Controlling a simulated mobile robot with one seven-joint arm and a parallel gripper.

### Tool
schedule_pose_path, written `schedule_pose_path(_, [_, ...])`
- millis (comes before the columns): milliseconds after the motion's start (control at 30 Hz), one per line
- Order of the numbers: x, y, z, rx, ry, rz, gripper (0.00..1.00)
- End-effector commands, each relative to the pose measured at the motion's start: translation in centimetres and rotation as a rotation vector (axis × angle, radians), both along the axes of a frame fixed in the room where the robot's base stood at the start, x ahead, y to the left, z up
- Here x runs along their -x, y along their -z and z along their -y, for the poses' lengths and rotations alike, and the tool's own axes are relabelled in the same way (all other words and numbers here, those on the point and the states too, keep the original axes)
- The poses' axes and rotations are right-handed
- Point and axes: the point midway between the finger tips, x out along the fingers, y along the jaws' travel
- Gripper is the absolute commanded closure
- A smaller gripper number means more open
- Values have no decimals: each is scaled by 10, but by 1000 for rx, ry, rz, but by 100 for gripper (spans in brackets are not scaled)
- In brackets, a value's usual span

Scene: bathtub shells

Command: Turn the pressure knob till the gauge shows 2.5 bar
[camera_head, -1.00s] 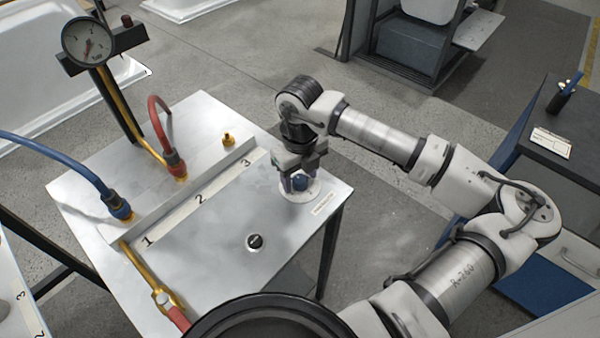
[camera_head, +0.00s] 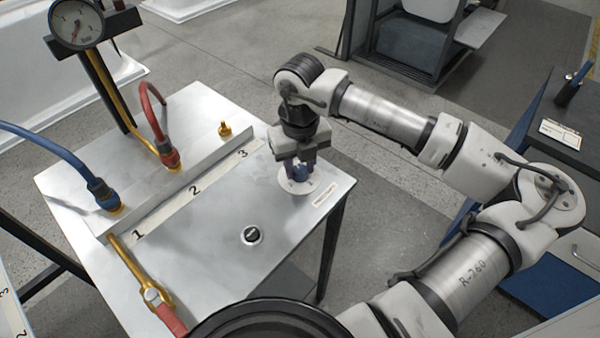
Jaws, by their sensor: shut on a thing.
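A strip (camera_head: 215,182) reads 1, 2, 3. A dark cabinet (camera_head: 560,150) stands right.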

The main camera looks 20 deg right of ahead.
Motion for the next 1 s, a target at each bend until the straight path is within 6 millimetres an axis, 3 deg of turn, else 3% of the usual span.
schedule_pose_path(33, [-1,8,1,5,41,5,91])
schedule_pose_path(600, [-1,5,0,0,557,4,91])
schedule_pose_path(1000, [0,1,0,0,762,2,91])
